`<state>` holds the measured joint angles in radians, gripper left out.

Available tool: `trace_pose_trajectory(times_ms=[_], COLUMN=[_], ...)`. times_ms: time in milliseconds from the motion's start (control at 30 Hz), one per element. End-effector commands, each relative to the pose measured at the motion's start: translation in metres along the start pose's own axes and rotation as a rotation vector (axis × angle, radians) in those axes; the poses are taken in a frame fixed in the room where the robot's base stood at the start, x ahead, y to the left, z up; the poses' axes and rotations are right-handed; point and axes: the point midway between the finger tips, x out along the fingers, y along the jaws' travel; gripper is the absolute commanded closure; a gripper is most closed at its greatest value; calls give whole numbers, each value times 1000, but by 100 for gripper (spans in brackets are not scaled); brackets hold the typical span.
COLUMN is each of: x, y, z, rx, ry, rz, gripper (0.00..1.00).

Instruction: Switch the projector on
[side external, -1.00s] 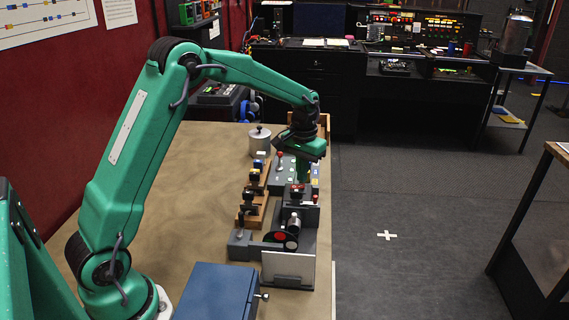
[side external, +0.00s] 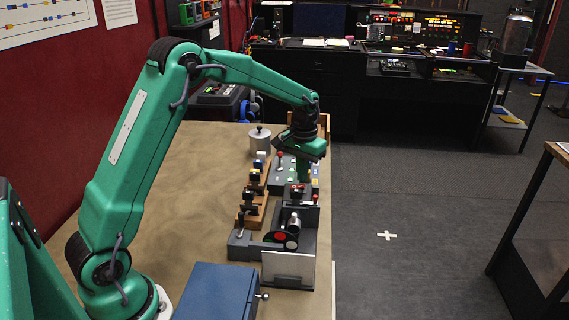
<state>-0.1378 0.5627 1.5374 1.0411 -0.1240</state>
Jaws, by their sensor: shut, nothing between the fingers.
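A dark grey device (side external: 309,213) stands near the right edge of the tan table. It has a silver cylinder and red, black and white round parts at its near end, and looks like the projector. A grey-green panel (side external: 283,183) with a red-knobbed lever and several small buttons lies just behind it. My gripper (side external: 304,181) points down over the right part of this panel, close behind the device. It is shut and empty. Its fingertips are small here, and I cannot tell whether they touch anything. The gripper hides part of the panel.
Wooden blocks with dark clips (side external: 252,207) stand left of the device. A lidded grey pot (side external: 260,140) stands behind them. A white plate (side external: 288,269) and a blue box (side external: 216,291) are nearer the camera. The table's left middle (side external: 190,190) is clear.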

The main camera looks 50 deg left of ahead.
Motion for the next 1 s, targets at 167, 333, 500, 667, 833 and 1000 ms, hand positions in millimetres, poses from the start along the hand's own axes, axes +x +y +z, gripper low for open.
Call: trace_pose_trajectory(times_ms=[167,333,500,667,833,1000], x=[2,4,6,7,9,11], y=[0,0,0,0,0,0], z=[0,0,0,0,0,0], rx=[0,0,0,0,0,0], ry=[0,0,-1,-1,-1,-1], rz=[0,0,0,0,0,0], gripper=[100,100,100,100,100,100])
